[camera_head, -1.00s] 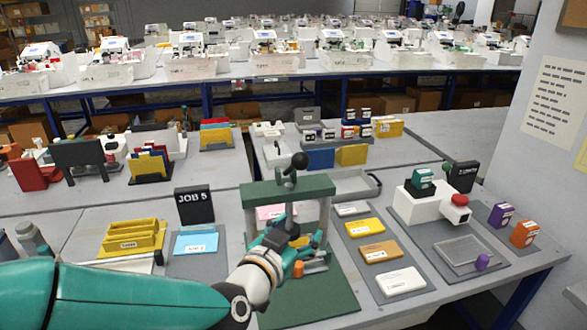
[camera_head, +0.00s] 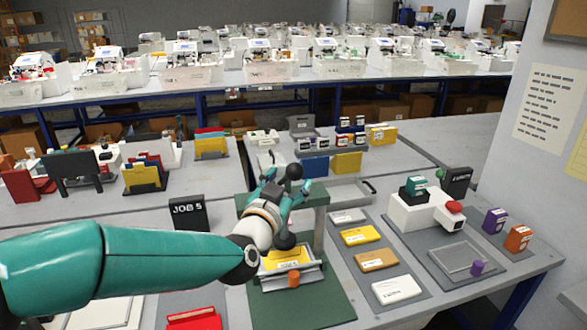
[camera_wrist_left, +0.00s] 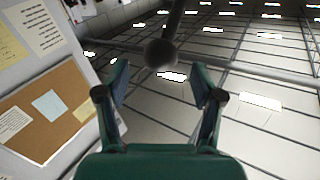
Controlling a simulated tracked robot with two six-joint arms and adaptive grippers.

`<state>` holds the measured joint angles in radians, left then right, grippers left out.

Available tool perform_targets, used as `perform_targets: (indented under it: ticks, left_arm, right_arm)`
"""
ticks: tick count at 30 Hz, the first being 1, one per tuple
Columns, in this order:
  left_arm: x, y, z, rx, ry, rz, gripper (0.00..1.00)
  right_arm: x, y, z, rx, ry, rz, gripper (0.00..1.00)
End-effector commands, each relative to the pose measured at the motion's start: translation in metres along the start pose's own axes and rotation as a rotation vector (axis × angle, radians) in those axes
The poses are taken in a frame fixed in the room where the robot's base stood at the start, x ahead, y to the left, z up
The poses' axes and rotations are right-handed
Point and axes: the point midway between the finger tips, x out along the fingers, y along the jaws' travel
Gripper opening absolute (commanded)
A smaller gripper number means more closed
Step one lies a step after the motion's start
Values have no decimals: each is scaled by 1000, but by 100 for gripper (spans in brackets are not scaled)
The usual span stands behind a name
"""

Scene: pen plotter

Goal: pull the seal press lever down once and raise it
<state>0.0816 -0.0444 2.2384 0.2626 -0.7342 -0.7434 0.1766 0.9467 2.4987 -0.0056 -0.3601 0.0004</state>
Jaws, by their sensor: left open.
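The fingers (camera_wrist_left: 162,88) are spread apart in the left wrist view, and I see no contact with the knob. My left arm and gripper hide part of the press. My right gripper is out of view.
A yellow card (camera_head: 287,257) lies in a holder with an orange knob (camera_head: 293,280) under the press. Right of it are several cards on a grey strip (camera_head: 352,262) and a white device (camera_head: 425,211). A black JOB 5 sign (camera_head: 188,213) stands behind my left arm.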

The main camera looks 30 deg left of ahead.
Motion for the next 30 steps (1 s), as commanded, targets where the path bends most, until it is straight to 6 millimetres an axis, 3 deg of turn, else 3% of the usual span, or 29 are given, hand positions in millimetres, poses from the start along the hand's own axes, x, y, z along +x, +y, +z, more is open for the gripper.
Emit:
perform_targets:
  ticks: [3, 9, 20, 30]
  left_arm:
    - [23, -1, -1, 1, -2, -1, 67]
    - [44, -1, -1, 0, 0, -1, 67]
    - [49, -2, 0, 0, 0, -2, 67]
    - [49, -2, 0, 0, 0, -2, 14]
  right_arm:
    - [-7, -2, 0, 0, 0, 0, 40]
    - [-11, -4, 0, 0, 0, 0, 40]
    - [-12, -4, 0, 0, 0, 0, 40]
    - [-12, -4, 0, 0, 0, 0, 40]
